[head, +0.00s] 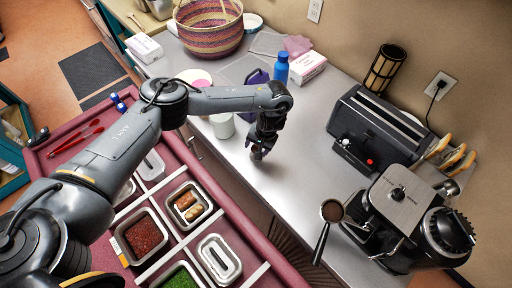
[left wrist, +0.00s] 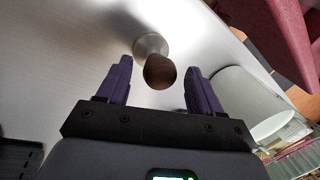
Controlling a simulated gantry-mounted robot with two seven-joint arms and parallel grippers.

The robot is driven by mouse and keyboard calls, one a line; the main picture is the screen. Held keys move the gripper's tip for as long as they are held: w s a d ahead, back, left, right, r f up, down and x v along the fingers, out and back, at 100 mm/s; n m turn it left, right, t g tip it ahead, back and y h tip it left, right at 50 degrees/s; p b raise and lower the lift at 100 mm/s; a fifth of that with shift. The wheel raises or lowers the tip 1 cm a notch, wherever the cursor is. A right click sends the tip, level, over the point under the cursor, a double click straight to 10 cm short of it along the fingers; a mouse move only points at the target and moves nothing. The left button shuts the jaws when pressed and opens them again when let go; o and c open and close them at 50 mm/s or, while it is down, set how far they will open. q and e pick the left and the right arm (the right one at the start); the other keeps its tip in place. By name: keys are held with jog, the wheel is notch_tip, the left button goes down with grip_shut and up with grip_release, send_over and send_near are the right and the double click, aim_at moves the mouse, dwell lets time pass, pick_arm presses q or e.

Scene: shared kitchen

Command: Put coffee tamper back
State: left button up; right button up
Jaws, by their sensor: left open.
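The coffee tamper (left wrist: 159,71) has a dark wooden knob and a shiny metal base, and stands on the steel counter (head: 300,190). In the left wrist view its knob is between the two purple fingers of my left gripper (left wrist: 160,68), with a gap on both sides. In the head view the left gripper (head: 260,143) points down over the counter and largely hides the tamper. The left gripper is open and holds nothing. My right gripper is not in view.
The espresso machine (head: 400,196) with its portafilter (head: 332,211) stands at the right, and a toaster (head: 380,125) is behind it. A white cup (head: 222,126), a blue bottle (head: 281,68) and a box (head: 307,67) are near the arm. The counter between gripper and espresso machine is clear.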

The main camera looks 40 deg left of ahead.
pick_arm(q)
jog(key=p+v, duration=0.3)
jog(key=v, duration=0.7)
